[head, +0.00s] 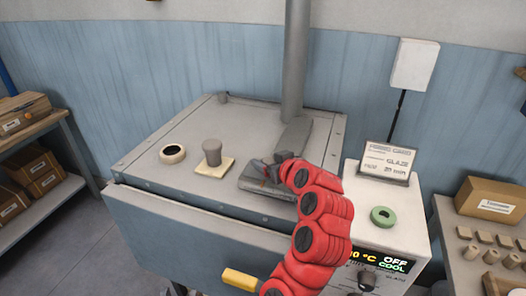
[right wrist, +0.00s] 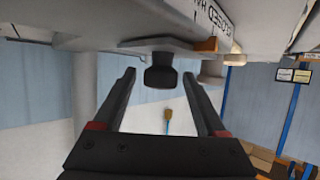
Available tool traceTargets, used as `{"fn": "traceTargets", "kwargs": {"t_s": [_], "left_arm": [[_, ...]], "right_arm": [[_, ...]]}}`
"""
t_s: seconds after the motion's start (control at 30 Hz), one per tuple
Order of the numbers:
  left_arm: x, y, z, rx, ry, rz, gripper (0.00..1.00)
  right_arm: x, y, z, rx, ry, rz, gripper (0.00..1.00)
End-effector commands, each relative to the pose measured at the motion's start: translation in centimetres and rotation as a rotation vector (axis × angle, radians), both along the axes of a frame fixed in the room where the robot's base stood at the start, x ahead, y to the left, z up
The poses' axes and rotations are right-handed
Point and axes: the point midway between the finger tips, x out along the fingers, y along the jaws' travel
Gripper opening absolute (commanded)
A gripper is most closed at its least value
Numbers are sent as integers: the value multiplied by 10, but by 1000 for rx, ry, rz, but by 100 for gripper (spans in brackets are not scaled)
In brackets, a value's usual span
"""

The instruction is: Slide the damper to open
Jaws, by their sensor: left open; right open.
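The damper (head: 255,184) is a flat grey slide plate on top of the dryer (head: 150,192), in line with a raised grey housing (head: 296,132) at the flue pipe's foot. My right gripper (head: 268,170) is over the plate in the head view, and its dark fingers partly hide the handle area. In the right wrist view, a dark knob (right wrist: 160,72) under a flat plate (right wrist: 150,45) shows between and beyond the open fingers of my right gripper (right wrist: 160,95). I cannot tell whether either finger touches it. My left gripper is not in view.
A grey flue pipe (head: 296,60) rises behind the damper. A grey plug (head: 212,152) on a pale pad and a ring (head: 173,153) sit left on the top. A control box (head: 385,235) with a sign (head: 388,162) and green ring (head: 383,216) stands right.

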Motion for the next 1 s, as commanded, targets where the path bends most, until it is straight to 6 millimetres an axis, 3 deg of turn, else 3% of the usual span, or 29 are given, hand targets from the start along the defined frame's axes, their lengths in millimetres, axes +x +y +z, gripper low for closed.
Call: {"fn": "traceTargets", "kwargs": {"t_s": [0.33,0.73,1.0], "left_arm": [[0,0,0,0,0,0,50],[0,0,0,0,0,0,50],[0,0,0,0,0,0,50]], "right_arm": [[0,0,-1,1,-2,-1,72],[0,0,-1,1,-2,-1,0],[0,0,-1,1,-1,-1,0]]}}
